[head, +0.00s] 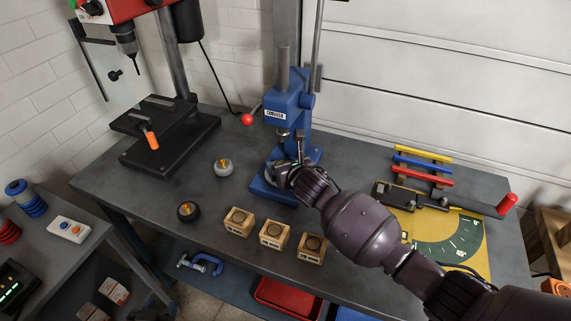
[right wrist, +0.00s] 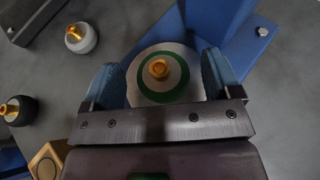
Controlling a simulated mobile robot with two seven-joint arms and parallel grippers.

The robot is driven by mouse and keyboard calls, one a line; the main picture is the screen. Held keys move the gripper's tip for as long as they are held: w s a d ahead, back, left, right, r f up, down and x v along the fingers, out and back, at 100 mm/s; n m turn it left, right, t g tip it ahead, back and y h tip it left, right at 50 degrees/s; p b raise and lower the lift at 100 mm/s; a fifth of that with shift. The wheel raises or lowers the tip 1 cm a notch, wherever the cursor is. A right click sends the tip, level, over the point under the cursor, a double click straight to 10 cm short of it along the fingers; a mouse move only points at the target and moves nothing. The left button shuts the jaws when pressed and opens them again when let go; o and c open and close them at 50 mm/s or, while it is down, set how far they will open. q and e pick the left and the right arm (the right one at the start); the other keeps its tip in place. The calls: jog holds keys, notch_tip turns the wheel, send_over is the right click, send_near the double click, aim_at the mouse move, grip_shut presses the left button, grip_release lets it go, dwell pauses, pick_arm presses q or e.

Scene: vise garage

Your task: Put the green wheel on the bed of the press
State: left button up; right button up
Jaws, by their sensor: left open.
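The green wheel (right wrist: 158,74), a green ring with a pale face and a brass knob, sits on a pale round plate (right wrist: 142,99) on the bed of the press, seen in the right wrist view. In the head view the blue press (head: 290,105) stands at the back middle, and my right gripper (head: 277,172) is low over its bed (head: 262,192), hiding the wheel. In the right wrist view my right gripper (right wrist: 160,80) has one finger on each side of the wheel, with a visible gap on both sides. My left gripper is not in view.
A white wheel (head: 223,167) and a black wheel (head: 188,211) stand left of the press. Several wooden blocks (head: 272,234) line the front edge. A drill press (head: 165,130) stands at left, and a yellow board (head: 468,235) lies at right.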

jog(key=shift+r, duration=0.1)
jog(key=shift+s+r, duration=0.1)
jog(key=shift+s+d+r, duration=0.15)
jog(key=shift+s+d, duration=0.05)
jog(key=shift+s, duration=0.05)
jog(key=v, duration=1.1)
jog(key=shift+p, duration=0.35)
jog(key=shift+s+a+r, duration=0.1)
jog(key=shift+r, duration=0.05)
